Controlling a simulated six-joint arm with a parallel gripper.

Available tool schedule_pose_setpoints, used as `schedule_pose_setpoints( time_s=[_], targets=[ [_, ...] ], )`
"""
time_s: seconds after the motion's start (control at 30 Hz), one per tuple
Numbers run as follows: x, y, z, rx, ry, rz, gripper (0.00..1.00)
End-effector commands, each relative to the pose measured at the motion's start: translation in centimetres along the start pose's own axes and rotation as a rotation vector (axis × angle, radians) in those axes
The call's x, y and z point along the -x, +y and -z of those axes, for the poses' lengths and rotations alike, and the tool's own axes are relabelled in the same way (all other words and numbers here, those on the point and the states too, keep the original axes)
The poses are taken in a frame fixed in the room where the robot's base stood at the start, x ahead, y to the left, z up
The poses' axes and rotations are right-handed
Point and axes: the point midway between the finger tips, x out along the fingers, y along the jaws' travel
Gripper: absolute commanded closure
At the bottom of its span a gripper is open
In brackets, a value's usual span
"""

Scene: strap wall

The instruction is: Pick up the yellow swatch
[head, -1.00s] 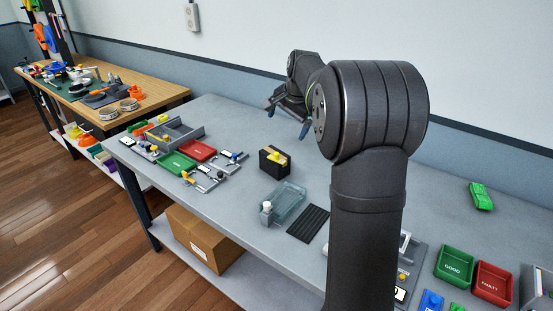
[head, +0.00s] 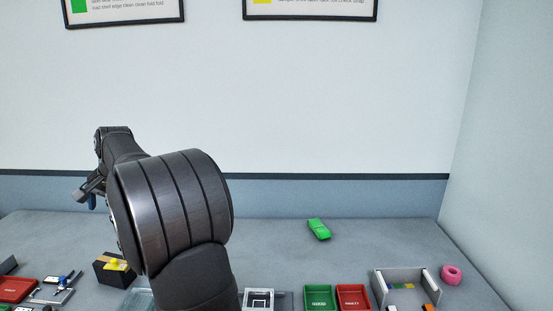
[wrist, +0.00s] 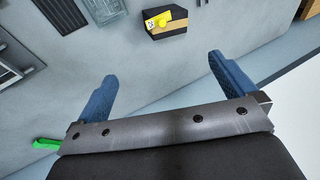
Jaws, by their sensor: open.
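In the head view a grey tray (head: 378,291) at the right holds small flat coloured pieces. In the head view my gripper (head: 87,194) hangs over the left of the bench, far from the grey tray.
A green bin (head: 319,298) and a red bin (head: 352,297) stand left of the tray. A green car-shaped object (head: 319,229) lies farther back, and a pink ring (head: 451,275) sits at the right. The back middle of the bench (head: 270,240) is mostly clear.

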Motion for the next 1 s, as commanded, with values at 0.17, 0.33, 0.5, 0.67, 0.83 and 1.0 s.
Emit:
schedule_pose_setpoints(
  time_s=[0.17,0.33,0.5,0.67,0.83,1.0],
  targets=[
    [0.0,0.0,0.0,0.000,0.000,0.000,0.16],
    [0.0,0.0,0.0,0.000,0.000,0.000,0.49],
    [0.0,0.0,0.0,0.000,0.000,0.000,0.57],
    [-0.1,-0.1,0.0,-0.006,-0.001,-0.001,0.57],
    [-0.7,-0.9,0.6,-0.124,-0.017,-0.026,0.57],
    [-1.9,-2.7,1.6,-0.410,-0.038,-0.094,0.57]
  ],
)
